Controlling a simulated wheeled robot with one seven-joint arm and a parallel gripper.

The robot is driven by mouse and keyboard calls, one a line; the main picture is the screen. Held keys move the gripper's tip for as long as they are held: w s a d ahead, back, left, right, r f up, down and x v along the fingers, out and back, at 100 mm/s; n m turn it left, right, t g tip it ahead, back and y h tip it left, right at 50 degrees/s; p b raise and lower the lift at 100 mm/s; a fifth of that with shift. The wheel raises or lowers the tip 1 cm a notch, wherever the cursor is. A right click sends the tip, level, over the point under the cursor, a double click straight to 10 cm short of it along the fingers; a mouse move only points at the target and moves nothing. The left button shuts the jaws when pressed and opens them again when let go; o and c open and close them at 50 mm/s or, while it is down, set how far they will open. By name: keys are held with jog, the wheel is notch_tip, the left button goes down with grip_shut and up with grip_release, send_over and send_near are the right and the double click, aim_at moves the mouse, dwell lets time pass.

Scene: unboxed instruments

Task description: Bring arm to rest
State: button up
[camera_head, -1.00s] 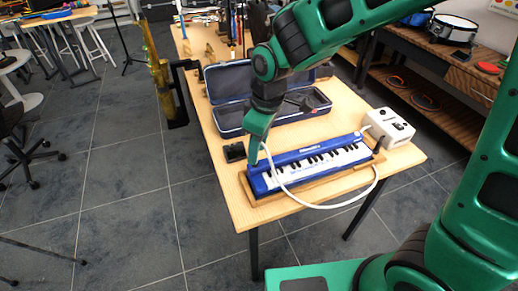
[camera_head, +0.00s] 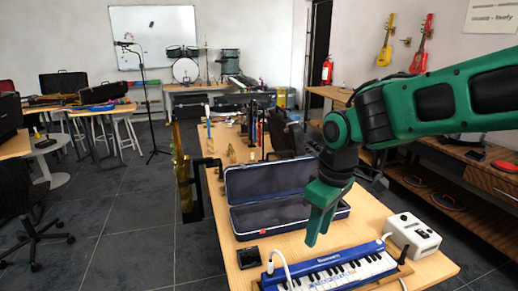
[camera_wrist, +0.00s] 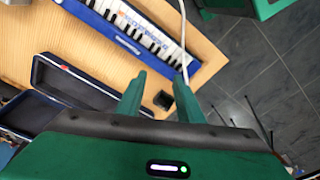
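My gripper (camera_head: 318,226) is raised above the wooden table, between the open blue case and the blue melodica. In the wrist view my gripper (camera_wrist: 160,95) shows its two green fingers spread apart with nothing between them. The blue melodica (camera_head: 330,272) with white and black keys lies on its wooden stand near the table's front edge, with a white tube attached. It also shows in the wrist view (camera_wrist: 130,38), beyond the fingertips and apart from them.
An open blue case (camera_head: 270,182) lies behind the gripper on the table. A small black box (camera_head: 249,257) sits left of the melodica, and a white device (camera_head: 413,234) sits right. A brass saxophone (camera_head: 181,165) stands at the table's left edge.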

jog(key=s+d+m+h, duration=0.1)
jog(key=s+d+m, duration=0.25)
jog(key=d, duration=0.45)
jog(key=s+d+m, duration=0.3)
jog(key=d+m, duration=0.1)
jog(key=d, duration=0.5)
jog(key=s+d+f+m+g, duration=0.1)
jog(key=s+d+f+m, duration=0.1)
jog(key=s+d+m, duration=0.6)
jog(key=s+d, duration=0.1)
jog(key=s, duration=0.4)
jog(key=shift+s+d+f, duration=0.15)
jog(key=shift+s+d, duration=0.1)
jog(key=shift+w+f, duration=0.25)
jog(key=shift+w, duration=0.4)
jog(key=shift+c, duration=0.4)
